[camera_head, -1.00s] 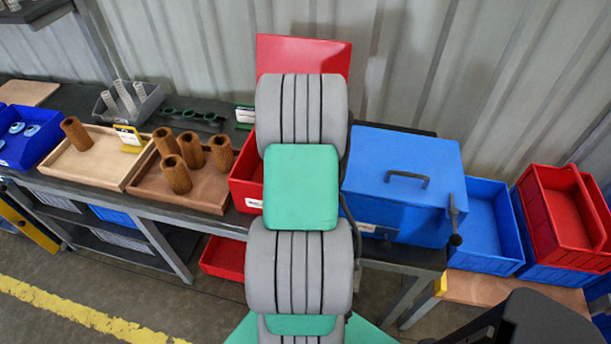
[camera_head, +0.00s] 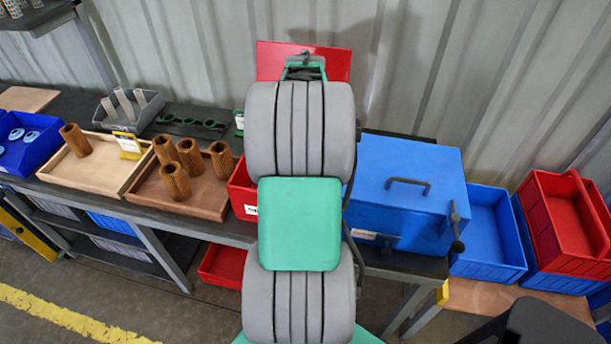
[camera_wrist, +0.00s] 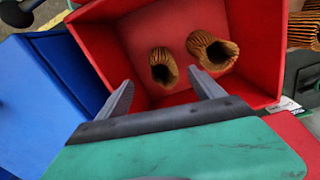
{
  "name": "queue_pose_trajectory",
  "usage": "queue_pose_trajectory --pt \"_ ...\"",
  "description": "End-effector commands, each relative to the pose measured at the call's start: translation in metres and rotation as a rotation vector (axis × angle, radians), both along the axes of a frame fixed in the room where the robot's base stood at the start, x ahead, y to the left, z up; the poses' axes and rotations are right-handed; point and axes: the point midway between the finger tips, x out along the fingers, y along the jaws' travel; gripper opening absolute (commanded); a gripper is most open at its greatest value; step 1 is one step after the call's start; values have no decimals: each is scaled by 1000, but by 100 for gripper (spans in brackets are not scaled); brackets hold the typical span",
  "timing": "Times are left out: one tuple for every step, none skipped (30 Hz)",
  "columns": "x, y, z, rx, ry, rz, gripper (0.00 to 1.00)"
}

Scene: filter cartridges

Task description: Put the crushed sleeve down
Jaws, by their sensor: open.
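In the wrist view two brown pleated sleeves lie in a red bin (camera_wrist: 135,35). One sleeve (camera_wrist: 163,66) is nearer the middle between my fingers, and its open end looks pinched. The other sleeve (camera_wrist: 212,50) lies to its right, tilted, its mouth squeezed out of round. I cannot tell for certain which is the crushed one. My gripper (camera_wrist: 158,90) is open and empty above the near side of the bin, apart from both sleeves. In the head view my arm hides much of the red bin (camera_head: 243,190) and the sleeves in it.
A blue lidded box (camera_head: 405,190) stands right of the red bin. Left are a wooden tray (camera_head: 205,205) with several upright sleeves and a paler tray (camera_head: 100,170) with one. A blue bin (camera_head: 490,235) and red crates (camera_head: 565,220) stand further right.

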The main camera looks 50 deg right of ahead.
Motion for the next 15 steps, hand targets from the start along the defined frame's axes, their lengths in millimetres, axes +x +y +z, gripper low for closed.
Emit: queue_pose_trajectory --pt "0 -1 8 -3 -2 0 77" --pt "0 -1 12 -2 -1 0 77" --pt "0 -1 16 -2 -1 0 77" --pt "0 0 19 -1 -1 0 77" --pt "0 0 20 -1 0 0 77" --pt "0 0 22 0 0 0 77" --pt "1 1 23 -1 0 3 77" --pt "3 4 24 -2 -1 13 77" --pt "8 11 27 -7 -5 39 77" --pt "15 20 30 -14 -11 70 77" --pt "23 33 34 -23 -17 115 77" --pt "35 56 41 -37 -29 192 77" --pt "45 78 47 -50 -39 265 77" --pt "54 103 52 -64 -53 345 77" --pt "64 139 59 -84 -74 465 77"
